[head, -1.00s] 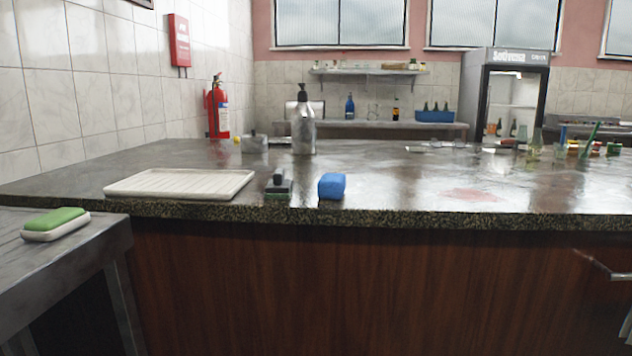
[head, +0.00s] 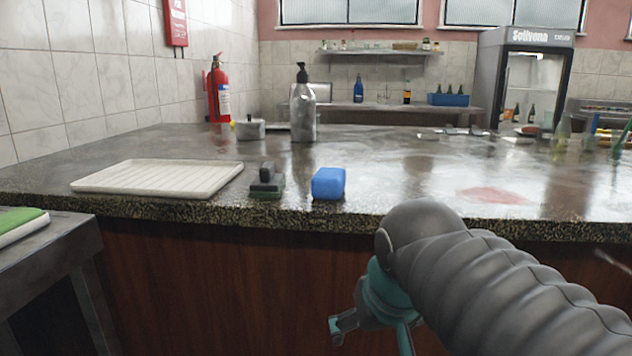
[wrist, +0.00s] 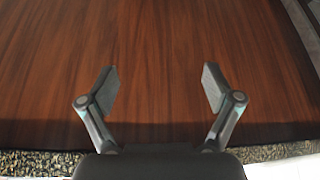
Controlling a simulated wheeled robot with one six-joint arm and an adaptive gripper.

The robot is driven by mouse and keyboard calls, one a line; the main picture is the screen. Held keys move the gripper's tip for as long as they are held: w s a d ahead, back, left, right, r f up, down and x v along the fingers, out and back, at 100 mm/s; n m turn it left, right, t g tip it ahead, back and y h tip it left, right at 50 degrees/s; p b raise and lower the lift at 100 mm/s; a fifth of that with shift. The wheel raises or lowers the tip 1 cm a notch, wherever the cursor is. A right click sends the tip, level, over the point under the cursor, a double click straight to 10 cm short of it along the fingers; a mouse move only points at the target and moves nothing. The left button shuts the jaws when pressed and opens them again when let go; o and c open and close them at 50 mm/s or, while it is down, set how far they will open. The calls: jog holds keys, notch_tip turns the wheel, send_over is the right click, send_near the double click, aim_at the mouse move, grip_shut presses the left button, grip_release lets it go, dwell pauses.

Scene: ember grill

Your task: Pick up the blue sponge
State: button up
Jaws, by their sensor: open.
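The blue sponge (head: 328,183) is a small block near the front edge of the dark stone counter (head: 400,185), just right of a dark scrubber with a handle (head: 267,182). My gripper (head: 372,335) is in front of the counter, below its top and to the right of the sponge, well apart from it. In the wrist view my gripper (wrist: 160,88) is open and empty, with its two fingers spread before the brown wood panel (wrist: 160,40). The sponge does not show in the wrist view.
A white ribbed tray (head: 160,178) lies left of the scrubber. A pump bottle (head: 303,108) and a grey pot (head: 250,129) stand behind. A side table (head: 50,270) with a green-topped item (head: 20,222) is at left. The counter right of the sponge is mostly clear.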

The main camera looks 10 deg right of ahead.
jog(key=w+r+m, duration=0.1)
jog(key=w+r, duration=1)
jog(key=r, duration=0.5)
jog(key=m+g+h, duration=0.1)
jog(key=m+h, duration=0.1)
jog(key=m, duration=0.1)
send_near(329, 173)
jog(key=x, duration=0.6)
jog(key=shift+d, duration=0.4)
jog(key=shift+a+b+x, duration=0.15)
jog(key=shift+b+x, duration=0.1)
jog(key=shift+x, duration=0.6)
jog(key=shift+a+b+x, duration=0.15)
jog(key=shift+b+x, duration=0.1)
jog(key=shift+x, duration=0.65)
jog(key=shift+a+b+x, duration=0.2)
jog(key=shift+b+x, duration=0.05)
jog(key=shift+x, duration=0.6)
jog(key=shift+w+d, duration=0.1)
jog(key=shift+w, duration=0.05)
jog(key=c, duration=1.1)
